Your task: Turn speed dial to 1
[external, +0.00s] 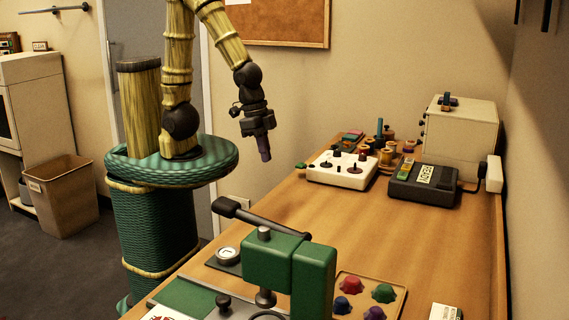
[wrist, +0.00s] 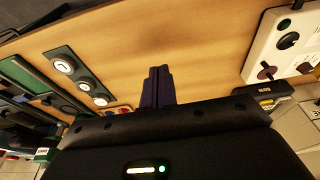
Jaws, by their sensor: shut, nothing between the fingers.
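My gripper (external: 264,155) hangs fingers down in the air by the left edge of the table, touching nothing. In the wrist view its two dark fingers (wrist: 158,88) are together and empty. A white control box (external: 341,172) with dark and red knobs sits on the table to the gripper's right; it also shows at the upper right of the wrist view (wrist: 280,50). A dark plate with several round white-faced dials (wrist: 66,67) shows at the wrist view's left. I cannot tell which knob is the speed dial or read its setting.
A green press (external: 290,265) stands at the table's front, with a tray of coloured knobs (external: 347,283) beside it. A black device (external: 424,186), thread spools (external: 387,157) and a cream box (external: 460,130) are at the back. The middle of the tabletop (external: 350,228) is clear.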

